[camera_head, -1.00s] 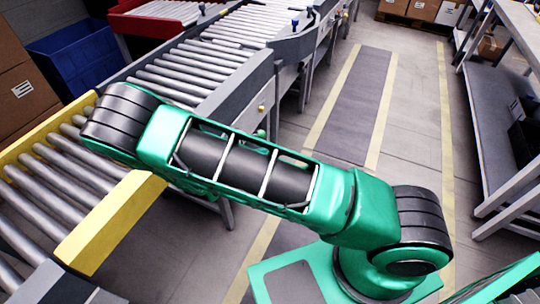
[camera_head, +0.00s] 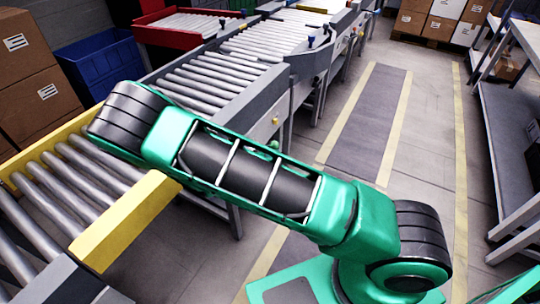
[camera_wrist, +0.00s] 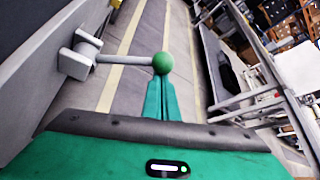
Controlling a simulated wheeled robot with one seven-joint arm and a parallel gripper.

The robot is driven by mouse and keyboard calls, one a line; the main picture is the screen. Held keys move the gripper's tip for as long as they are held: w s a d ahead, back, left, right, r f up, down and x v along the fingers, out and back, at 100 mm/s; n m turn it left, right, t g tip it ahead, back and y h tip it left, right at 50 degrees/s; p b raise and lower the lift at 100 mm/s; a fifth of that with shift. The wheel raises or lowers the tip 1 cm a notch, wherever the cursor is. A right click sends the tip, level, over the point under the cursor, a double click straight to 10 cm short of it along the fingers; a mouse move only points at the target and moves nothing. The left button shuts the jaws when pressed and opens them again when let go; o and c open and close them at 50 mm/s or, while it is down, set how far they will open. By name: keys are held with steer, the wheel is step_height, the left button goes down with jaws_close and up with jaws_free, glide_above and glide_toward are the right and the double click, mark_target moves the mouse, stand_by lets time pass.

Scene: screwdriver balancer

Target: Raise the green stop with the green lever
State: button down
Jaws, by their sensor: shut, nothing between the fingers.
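The green lever shows in the wrist view as a grey rod with a green ball (camera_wrist: 163,63) at its end. The rod sticks out sideways from a grey bracket (camera_wrist: 80,55) on the conveyor's side. My gripper (camera_wrist: 161,82) has its green fingers together, with their tips right by the underside of the ball in the picture. I cannot tell whether they touch it. In the head view, a small green knob (camera_head: 273,145) shows beside the conveyor frame, just past my arm. My gripper is hidden in that view. I cannot make out the green stop in either view.
A roller conveyor (camera_head: 250,108) runs away from me, and a yellow-edged roller section (camera_head: 125,222) lies at the left. A blue bin (camera_head: 98,62) and cardboard boxes (camera_head: 35,75) stand behind. The floor aisle (camera_head: 368,115) is clear, with a grey bench (camera_head: 510,130) on the right.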

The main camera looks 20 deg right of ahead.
steer(key=shift+w+d+r, duration=0.1)
steer(key=shift+w+r, duration=0.05)
steer(key=shift+r, duration=0.05)
step_height(320, 180, down, 4)
steer(key=s+r, duration=0.1)
steer(key=s, duration=0.1)
steer(key=v, duration=0.9)
steer(key=shift+s+f, duration=0.25)
